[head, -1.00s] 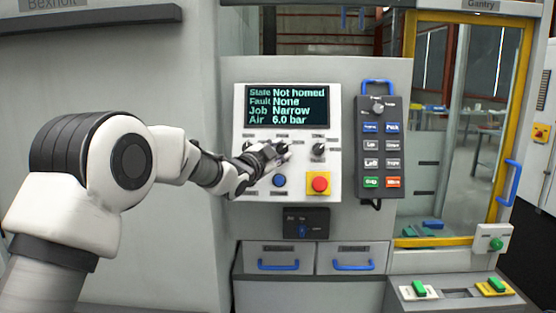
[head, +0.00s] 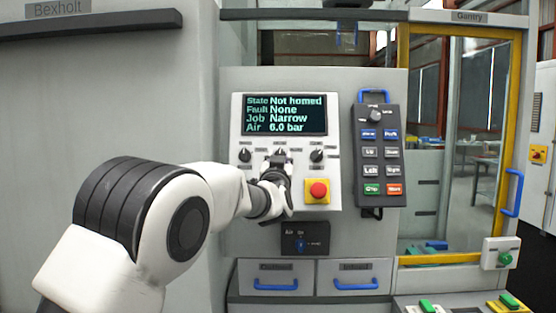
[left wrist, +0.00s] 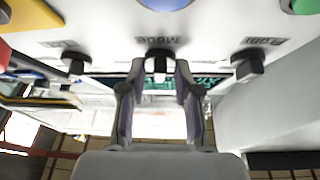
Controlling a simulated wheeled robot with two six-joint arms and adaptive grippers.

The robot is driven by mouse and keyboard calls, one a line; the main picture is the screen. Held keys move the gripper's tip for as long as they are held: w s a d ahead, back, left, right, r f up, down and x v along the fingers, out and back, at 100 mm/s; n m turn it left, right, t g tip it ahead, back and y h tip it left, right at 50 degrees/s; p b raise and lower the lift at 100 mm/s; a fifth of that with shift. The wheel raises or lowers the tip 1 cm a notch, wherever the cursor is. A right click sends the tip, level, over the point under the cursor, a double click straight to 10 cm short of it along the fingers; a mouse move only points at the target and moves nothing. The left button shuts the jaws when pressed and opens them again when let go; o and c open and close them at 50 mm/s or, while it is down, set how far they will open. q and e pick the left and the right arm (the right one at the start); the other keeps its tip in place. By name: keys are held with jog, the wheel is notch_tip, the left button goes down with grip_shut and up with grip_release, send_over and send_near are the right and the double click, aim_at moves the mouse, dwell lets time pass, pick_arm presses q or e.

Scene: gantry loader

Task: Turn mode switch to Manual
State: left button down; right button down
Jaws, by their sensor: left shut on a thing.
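The mode switch (left wrist: 160,58) is the middle of three black knobs in a row. Its "Mode" label reads upside down in the left wrist view. In the head view the mode switch (head: 278,154) sits under the display and is partly hidden by my gripper. My left gripper (left wrist: 159,76) has its two fingers on either side of the knob and is shut on it. In the head view my left gripper (head: 277,170) reaches in from the lower left. Which position the knob points to cannot be told. My right gripper is not in view.
Knobs flank it on the left (head: 244,155) and right (head: 317,155). A red emergency button (head: 318,190) on a yellow square is close to the lower right. A pendant (head: 379,155) hangs at the right. The display (head: 285,115) reads "Not homed".

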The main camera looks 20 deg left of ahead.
pick_arm(q)
jog(key=shift+d+r+n+y, duration=0.1)
jog(key=shift+n+y, duration=0.4)
jog(key=shift+n, duration=0.4)
jog(key=c, duration=1.2)
grip_release()
jog(key=shift+w, duration=0.1)
jog(key=v, duration=1.2)
jog(key=shift+d, duration=0.1)
